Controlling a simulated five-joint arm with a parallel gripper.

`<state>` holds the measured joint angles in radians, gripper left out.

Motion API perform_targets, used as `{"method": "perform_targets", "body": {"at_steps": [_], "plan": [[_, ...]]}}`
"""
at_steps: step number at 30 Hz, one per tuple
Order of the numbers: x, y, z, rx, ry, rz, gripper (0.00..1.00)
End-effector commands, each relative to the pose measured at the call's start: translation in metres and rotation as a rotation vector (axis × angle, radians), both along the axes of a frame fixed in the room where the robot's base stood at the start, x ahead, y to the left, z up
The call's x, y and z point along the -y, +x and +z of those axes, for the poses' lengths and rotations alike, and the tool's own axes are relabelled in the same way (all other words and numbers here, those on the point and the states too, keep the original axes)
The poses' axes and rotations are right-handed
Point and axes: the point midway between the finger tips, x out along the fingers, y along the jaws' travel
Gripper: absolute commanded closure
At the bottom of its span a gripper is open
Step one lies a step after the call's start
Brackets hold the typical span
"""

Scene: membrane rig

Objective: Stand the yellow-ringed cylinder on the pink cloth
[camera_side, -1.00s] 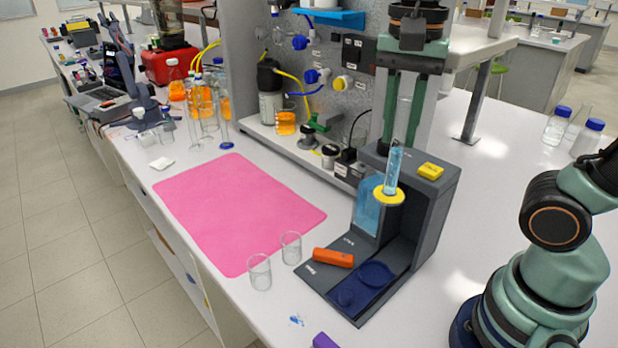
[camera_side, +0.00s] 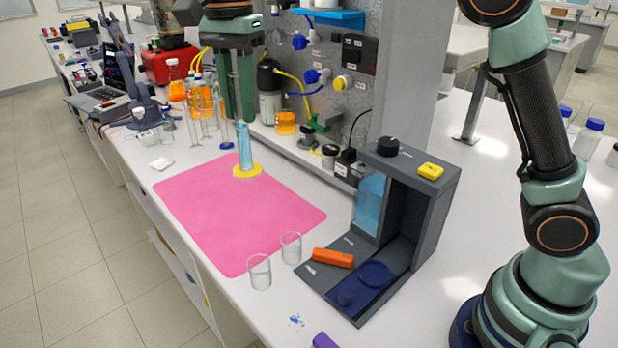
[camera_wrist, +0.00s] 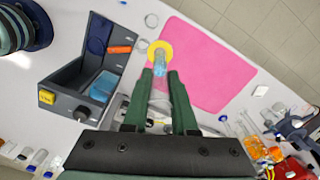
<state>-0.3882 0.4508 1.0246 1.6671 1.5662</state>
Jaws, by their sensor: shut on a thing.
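The yellow-ringed cylinder is a tall clear tube with blue liquid (camera_side: 244,143) and a yellow ring (camera_side: 247,171) at its lower end. It is nearly upright. My gripper (camera_side: 239,118) is shut on its upper part from above. In the side view it appears over the far part of the pink cloth (camera_side: 230,215), near the back edge. In the wrist view the ring (camera_wrist: 159,46) shows just beyond my fingertips (camera_wrist: 160,74), overlapping an edge of the cloth (camera_wrist: 208,72). I cannot tell whether its base touches the cloth.
Two empty beakers (camera_side: 260,272) stand at the cloth's front right corner. A dark grey stand (camera_side: 430,210) with an orange block (camera_side: 333,258) is to the right. Glassware and orange-filled bottles (camera_side: 200,100) crowd the back left. The cloth's middle is clear.

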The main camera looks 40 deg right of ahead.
Motion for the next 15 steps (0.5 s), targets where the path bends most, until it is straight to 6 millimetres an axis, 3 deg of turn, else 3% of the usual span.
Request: {"method": "perform_targets", "body": {"at_steps": [6,15], "plan": [[-0.031,0.022,-0.019,-0.001,0.0,0.001,1.0],[-0.041,0.028,-0.04,-0.003,-0.001,0.0,1.0]]}}
